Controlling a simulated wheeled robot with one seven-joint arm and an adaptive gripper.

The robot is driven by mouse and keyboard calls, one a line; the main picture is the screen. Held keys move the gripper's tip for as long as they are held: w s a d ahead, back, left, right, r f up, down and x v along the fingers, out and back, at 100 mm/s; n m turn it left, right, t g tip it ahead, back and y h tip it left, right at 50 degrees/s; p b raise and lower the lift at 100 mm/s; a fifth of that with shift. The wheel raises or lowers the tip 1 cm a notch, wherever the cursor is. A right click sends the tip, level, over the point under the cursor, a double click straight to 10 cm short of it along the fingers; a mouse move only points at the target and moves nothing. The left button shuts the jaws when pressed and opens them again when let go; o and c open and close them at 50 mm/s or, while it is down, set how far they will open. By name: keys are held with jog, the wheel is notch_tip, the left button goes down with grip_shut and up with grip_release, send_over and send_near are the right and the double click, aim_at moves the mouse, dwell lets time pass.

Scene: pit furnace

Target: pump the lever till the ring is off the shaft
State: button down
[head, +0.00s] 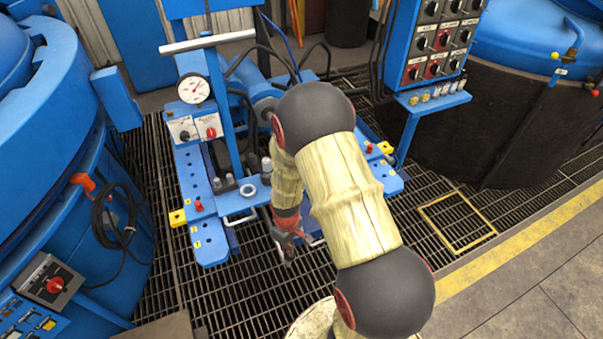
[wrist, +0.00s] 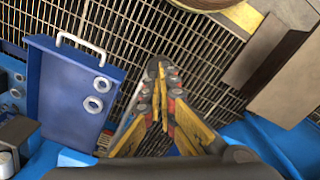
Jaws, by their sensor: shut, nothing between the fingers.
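My gripper (head: 287,257) is shut and empty, low in front of the blue machine, above the floor grating. In the wrist view its fingertips (wrist: 160,72) meet, with nothing between them. A white crossbar (head: 207,43) tops a blue upright beside the pressure gauge (head: 194,88); I cannot tell whether this is the pump lever. A small pale ring (head: 248,190) lies on the machine's front tray.
A blue tank (head: 45,130) with a coiled black cable stands at the left. A switch panel (head: 436,45) and a dark round pit furnace (head: 520,120) stand at the right. The grating before the machine is open, with a yellow-framed hatch (head: 456,218) at the right.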

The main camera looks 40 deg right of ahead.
jog(key=shift+s+f, duration=0.25)
jog(key=shift+f, duration=0.85)
notch_tip(320, 180, up, 10)
jog(key=w+p, duration=0.2)
jog(key=p, duration=0.6)
jog(key=shift+w+d+r, duration=0.2)
jog(key=shift+d+r, duration=0.05)
jog(key=shift+d, duration=0.05)
notch_tip(320, 180, up, 5)
jog(key=p, duration=0.4)
